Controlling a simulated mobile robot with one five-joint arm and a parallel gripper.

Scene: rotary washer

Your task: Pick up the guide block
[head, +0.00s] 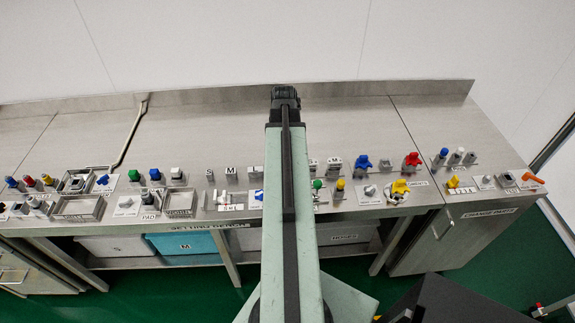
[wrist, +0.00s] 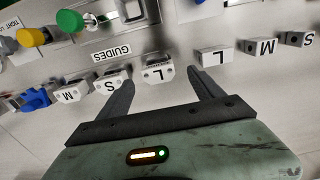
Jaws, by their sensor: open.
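Several small pale grey guide blocks, marked S, M or L, stand in a row beside the "GUIDES" label (wrist: 111,52) in the wrist view. The L guide block (wrist: 157,72) shows between the tips of my gripper (wrist: 161,77), whose two dark fingers are spread apart and empty. An M block (wrist: 76,92) and an S block (wrist: 112,80) stand left of the fingers. Another L block (wrist: 216,57) stands just right of them. In the head view, blocks (head: 230,174) show left of my arm, which hides part of the row.
Green (wrist: 70,20) and yellow (wrist: 32,36) knobs and a blue part (wrist: 36,99) stand near the blocks. More M (wrist: 262,47) and S (wrist: 298,39) blocks stand right. The steel bench (head: 200,125) is clear behind the row, apart from a bent rod (head: 130,130).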

